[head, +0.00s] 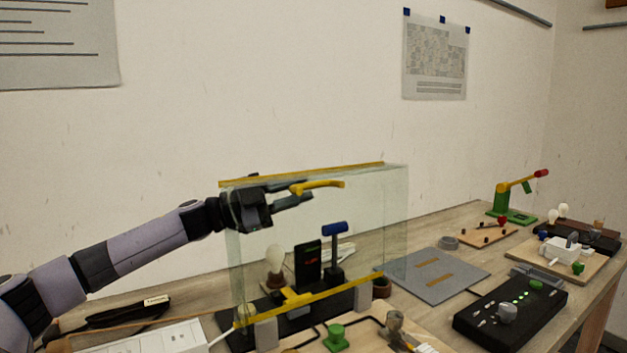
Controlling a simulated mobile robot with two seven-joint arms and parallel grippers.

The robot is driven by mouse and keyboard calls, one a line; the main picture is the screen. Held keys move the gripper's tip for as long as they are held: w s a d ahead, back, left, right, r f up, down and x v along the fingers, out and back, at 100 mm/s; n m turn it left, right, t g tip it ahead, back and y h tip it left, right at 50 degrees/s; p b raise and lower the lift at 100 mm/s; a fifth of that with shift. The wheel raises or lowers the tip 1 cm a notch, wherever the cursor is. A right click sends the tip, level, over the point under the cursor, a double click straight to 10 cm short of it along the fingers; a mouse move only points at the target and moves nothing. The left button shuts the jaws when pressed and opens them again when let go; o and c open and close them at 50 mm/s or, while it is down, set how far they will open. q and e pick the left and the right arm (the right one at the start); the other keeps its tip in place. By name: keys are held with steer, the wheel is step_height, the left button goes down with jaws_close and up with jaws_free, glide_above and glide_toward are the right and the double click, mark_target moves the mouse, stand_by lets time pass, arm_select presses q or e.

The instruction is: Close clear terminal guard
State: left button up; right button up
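The clear terminal guard (385,220) is a see-through panel with yellow strips along its top and bottom edges. It stands raised and upright over a black base (298,322). A curved yellow handle (325,185) is near its top. My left gripper (305,190) is at the handle's left end. Its two dark fingers are apart, one above and one below the handle's end; contact is not clear. Behind the panel are a bulb (275,258), a black block (307,265) and a blue-topped lever (334,245). My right gripper is not in view.
A white power strip (165,338) lies at the front left. A grey mat (437,276) and a black control box (510,311) with green lights lie to the right. A green and yellow lever stand (512,205) is at the back right. The wall is close behind.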

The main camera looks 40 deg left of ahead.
mark_target(313, 185)
arm_select(q)
steer(key=shift+w+d+r+p, duration=0.3)
steer(key=shift+p, duration=0.05)
steer(key=shift+w+d+r+p, duration=0.15)
steer(key=shift+w+d+p, duration=0.2)
steer(key=shift+w+p, duration=0.3)
steer(key=shift+w+d, duration=0.4)
steer(key=shift+w, duration=0.05)
jaws_close()
